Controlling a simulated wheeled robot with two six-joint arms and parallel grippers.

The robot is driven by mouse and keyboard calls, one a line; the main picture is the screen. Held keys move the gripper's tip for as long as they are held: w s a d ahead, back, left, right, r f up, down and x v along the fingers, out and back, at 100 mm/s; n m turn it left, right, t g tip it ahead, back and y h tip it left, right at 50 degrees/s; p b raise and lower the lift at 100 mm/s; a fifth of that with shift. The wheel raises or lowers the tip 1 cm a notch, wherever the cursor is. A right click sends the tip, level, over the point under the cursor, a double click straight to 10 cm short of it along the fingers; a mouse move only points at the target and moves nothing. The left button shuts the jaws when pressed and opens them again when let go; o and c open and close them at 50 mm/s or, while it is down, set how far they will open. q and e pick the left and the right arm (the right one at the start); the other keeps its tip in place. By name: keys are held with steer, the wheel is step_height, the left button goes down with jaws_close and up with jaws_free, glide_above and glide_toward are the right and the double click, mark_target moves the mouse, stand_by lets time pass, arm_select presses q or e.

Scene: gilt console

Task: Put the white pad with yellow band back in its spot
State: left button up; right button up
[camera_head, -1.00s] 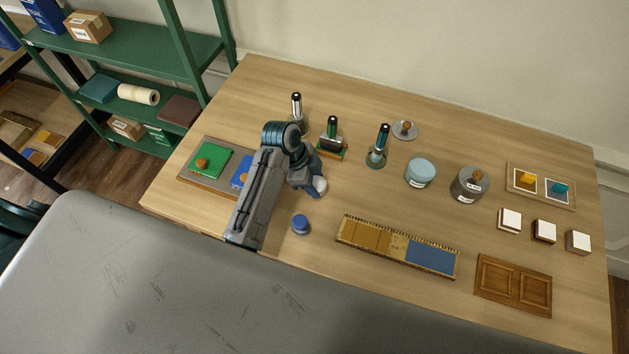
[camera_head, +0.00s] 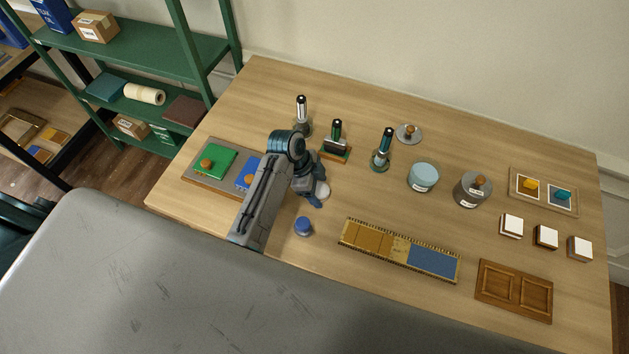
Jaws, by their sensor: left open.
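My left gripper (camera_head: 315,197) is low over the table's left half, its fingers pointing down, and is open. A small white rounded thing (camera_head: 323,191) shows right beside its fingers, partly hidden by them. It may be the white pad, but I cannot make out a yellow band on it. I cannot tell whether the fingers touch it. Three white-topped blocks stand at the right: one at left (camera_head: 511,225), a middle one (camera_head: 545,236) and a right one (camera_head: 579,248). No yellow band is clear on them. The pad's spot cannot be told. My right gripper is not in view.
A grey tray (camera_head: 218,192) with green and blue pieces is partly behind my arm. A blue knob (camera_head: 303,227) is near the gripper. Upright handled tools, a light-blue jar (camera_head: 423,177), a grey lidded jar (camera_head: 472,190), a long patterned strip (camera_head: 400,250) and a wooden panel (camera_head: 514,290) surround free tabletop.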

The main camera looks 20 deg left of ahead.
arm_select(q)
steer(key=shift+a+r, duration=0.15)
steer(key=shift+r, duration=0.15)
steer(key=b+v, duration=0.3)
steer(key=v, duration=0.8)
steer(key=shift+r+b, duration=0.25)
steer(key=shift+b, duration=0.1)
steer(key=shift+s, duration=0.1)
